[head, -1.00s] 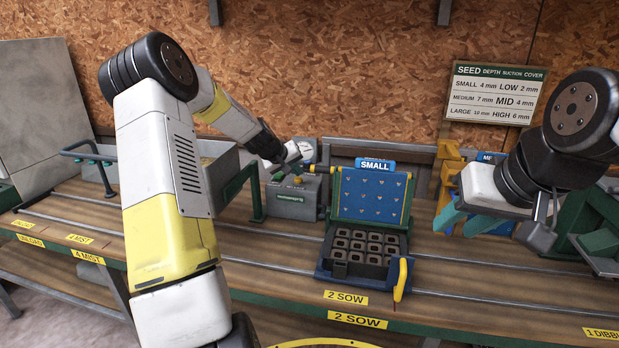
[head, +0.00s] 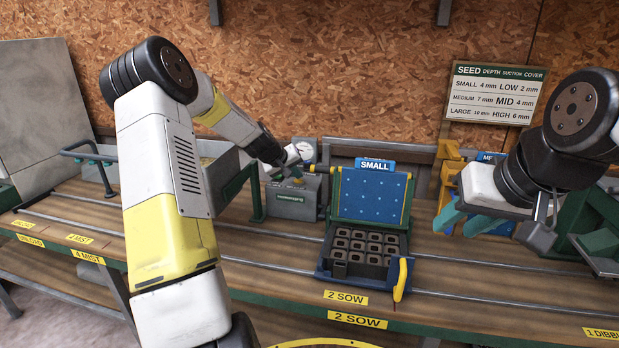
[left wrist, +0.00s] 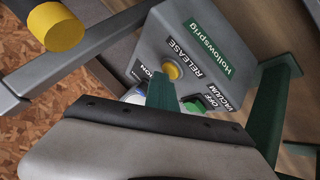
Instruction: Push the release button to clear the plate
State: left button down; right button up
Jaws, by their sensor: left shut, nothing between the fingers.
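The grey control box (head: 291,200) stands behind the bench rails, left of the seed plate. In the left wrist view its yellow button (left wrist: 172,70) sits beside the word RELEASE, with a green vacuum switch (left wrist: 194,106) nearby. My left gripper (head: 291,158) is shut and empty above the box. Its green fingertip (left wrist: 163,88) is right at the yellow button; I cannot tell whether it touches. The blue plate (head: 370,196) labelled SMALL stands tilted up behind a tray of dark cells (head: 365,246) and shows only small pale dots. My right gripper (head: 464,220) is open and empty at the right.
A pressure gauge (head: 305,149) stands behind the box. A yellow-handled lever (head: 402,279) is at the tray's front right. A blue plate labelled ME (head: 490,157) is behind my right gripper. A seed chart (head: 495,93) hangs on the wall. The bench front is clear.

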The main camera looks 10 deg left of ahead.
aim_at(297, 181)
dwell(0.4)
pick_arm(q)
jog(key=shift+r, duration=0.95)
jog(key=shift+r, duration=2.5)
